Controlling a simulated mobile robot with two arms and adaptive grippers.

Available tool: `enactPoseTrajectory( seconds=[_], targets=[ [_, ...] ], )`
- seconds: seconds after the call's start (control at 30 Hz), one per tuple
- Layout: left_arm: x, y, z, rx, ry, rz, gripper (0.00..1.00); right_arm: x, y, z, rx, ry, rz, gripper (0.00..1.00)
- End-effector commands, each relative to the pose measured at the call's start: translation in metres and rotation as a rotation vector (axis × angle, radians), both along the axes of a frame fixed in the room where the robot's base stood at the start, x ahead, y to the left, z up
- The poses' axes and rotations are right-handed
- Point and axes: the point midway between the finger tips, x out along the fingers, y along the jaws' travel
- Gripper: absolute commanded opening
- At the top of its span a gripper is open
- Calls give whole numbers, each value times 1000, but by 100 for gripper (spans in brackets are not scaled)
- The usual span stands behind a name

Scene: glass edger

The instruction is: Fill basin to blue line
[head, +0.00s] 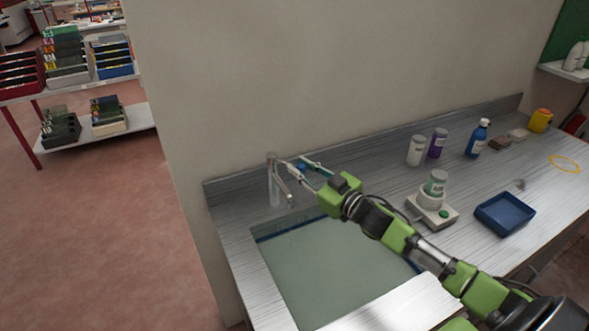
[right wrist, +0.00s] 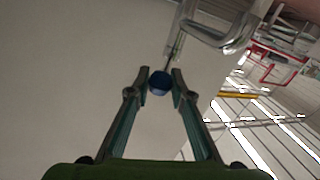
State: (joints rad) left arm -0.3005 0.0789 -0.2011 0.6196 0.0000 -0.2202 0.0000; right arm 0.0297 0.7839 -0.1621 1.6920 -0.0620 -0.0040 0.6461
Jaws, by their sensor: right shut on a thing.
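The basin (head: 253,243) is set into the counter and holds pale grey-green water (head: 335,275). A blue line (head: 288,229) shows along its back wall, just above the water surface; the exact gap is hard to judge. A metal tap (head: 273,180) stands at the basin's back left corner. My right gripper (head: 302,169) is at the tap, shut on a small blue knob (right wrist: 160,82), seen between its fingertips in the right wrist view. Whether water runs from the spout cannot be made out. My left gripper is not in view.
Right of the basin stand a scale with a jar (head: 433,195), a white bottle (head: 416,151), a purple bottle (head: 437,143), a blue bottle (head: 478,138) and a blue tray (head: 505,212). A wall rises behind the counter. My right arm crosses over the basin.

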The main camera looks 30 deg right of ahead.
Motion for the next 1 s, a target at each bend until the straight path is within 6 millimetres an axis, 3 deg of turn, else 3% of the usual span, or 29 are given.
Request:
enactPoseTrajectory(
  seconds=[0.3, 1.0],
  targets=[
    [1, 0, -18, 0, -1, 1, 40, 12, -22, 0, -7, -3, 190, 0],
    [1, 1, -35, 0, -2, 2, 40, 21, -32, 1, 1, -2, 348, 0]
  ],
)
